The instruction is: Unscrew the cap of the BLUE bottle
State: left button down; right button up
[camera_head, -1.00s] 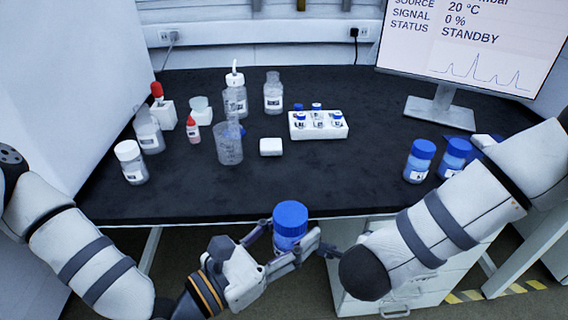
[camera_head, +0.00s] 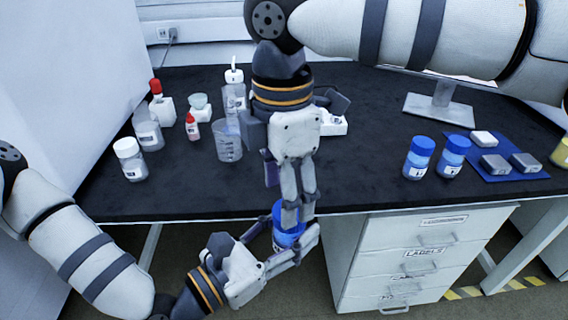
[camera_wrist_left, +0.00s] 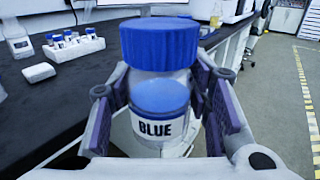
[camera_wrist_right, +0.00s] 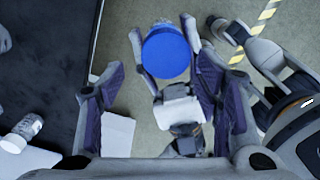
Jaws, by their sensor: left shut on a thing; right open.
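The BLUE bottle (camera_wrist_left: 160,120) is clear with blue contents and a label reading BLUE. Its ribbed blue cap (camera_wrist_left: 160,43) is on top; the cap also shows from above in the right wrist view (camera_wrist_right: 166,52). My left gripper (camera_head: 288,243) is shut around the bottle's body and holds it upright in front of the table edge. My right gripper (camera_head: 298,207) points down just above the cap and is open. In the head view its fingers partly hide the cap; whether they touch it I cannot tell.
Two other blue-capped bottles (camera_head: 419,158) (camera_head: 453,157) stand on the black table (camera_head: 370,180) at the right. A blue mat (camera_head: 513,172) with small blocks lies beside them. A beaker (camera_head: 228,142) and white-capped bottle (camera_head: 130,160) stand left. A drawer cabinet (camera_head: 345,250) is below.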

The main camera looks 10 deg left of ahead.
aim_at(290, 231)
jog(key=shift+f, duration=1.6)
jog(key=shift+c, duration=0.3)
